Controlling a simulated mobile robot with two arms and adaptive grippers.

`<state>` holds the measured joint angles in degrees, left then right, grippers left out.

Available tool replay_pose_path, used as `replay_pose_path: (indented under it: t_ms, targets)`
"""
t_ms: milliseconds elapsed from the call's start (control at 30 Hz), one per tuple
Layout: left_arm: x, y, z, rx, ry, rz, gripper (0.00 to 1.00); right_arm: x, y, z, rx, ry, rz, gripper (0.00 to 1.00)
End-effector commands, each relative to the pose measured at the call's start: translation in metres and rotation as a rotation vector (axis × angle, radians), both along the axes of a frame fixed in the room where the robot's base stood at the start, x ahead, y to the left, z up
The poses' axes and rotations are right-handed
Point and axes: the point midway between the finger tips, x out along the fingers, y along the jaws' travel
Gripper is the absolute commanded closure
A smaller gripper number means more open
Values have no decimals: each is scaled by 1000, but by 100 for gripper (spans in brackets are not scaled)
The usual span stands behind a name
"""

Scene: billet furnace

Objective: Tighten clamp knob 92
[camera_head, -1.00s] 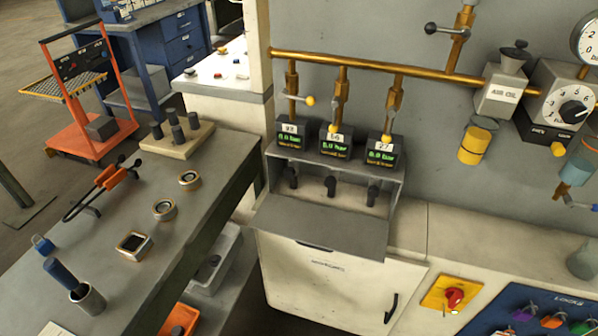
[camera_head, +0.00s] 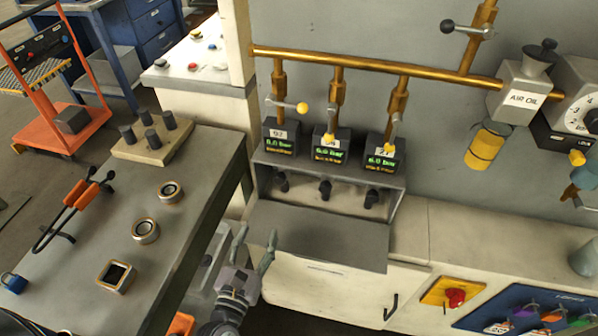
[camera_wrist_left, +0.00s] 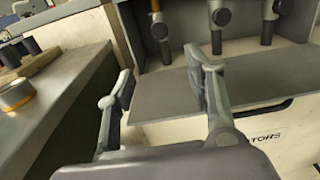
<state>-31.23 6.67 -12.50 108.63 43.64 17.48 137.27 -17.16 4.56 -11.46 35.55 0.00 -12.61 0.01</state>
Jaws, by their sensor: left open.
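Three small regulator boxes with green displays stand in a row on a grey housing. The left one, labelled 92 (camera_head: 281,139), has a dark clamp knob (camera_head: 281,181) below it inside the open housing. In the left wrist view, the leftmost dark knob (camera_wrist_left: 160,30) appears to be the same one. My left gripper (camera_head: 255,240) is open and empty, below and left of that knob, by the left end of the lowered grey flap. In the left wrist view, its two fingers (camera_wrist_left: 160,85) stand apart in front of the flap, clear of the knobs. My right gripper is out of view.
Two more knobs (camera_head: 325,189) (camera_head: 370,199) hang right of knob 92. The grey flap (camera_head: 318,236) juts out below them. A grey workbench (camera_head: 88,233) with ring parts is at left. A brass pipe (camera_head: 375,67) with valve levers runs above.

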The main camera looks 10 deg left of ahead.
Motion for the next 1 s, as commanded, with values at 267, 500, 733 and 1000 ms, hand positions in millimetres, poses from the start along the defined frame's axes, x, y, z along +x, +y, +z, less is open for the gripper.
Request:
replay_pose_path:
  t_ms: [267, 500, 733, 1000]
  targets:
    - [29, 0, 8, -34, -13, 5, 52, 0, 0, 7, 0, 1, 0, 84]
    - [82, -2, 8, -32, -13, 4, 52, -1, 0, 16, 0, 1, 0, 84]
    - [131, -4, 7, -31, -12, 4, 52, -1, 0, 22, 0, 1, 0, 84]
    - [168, -5, 5, -30, -10, 3, 52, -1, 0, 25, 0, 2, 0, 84]
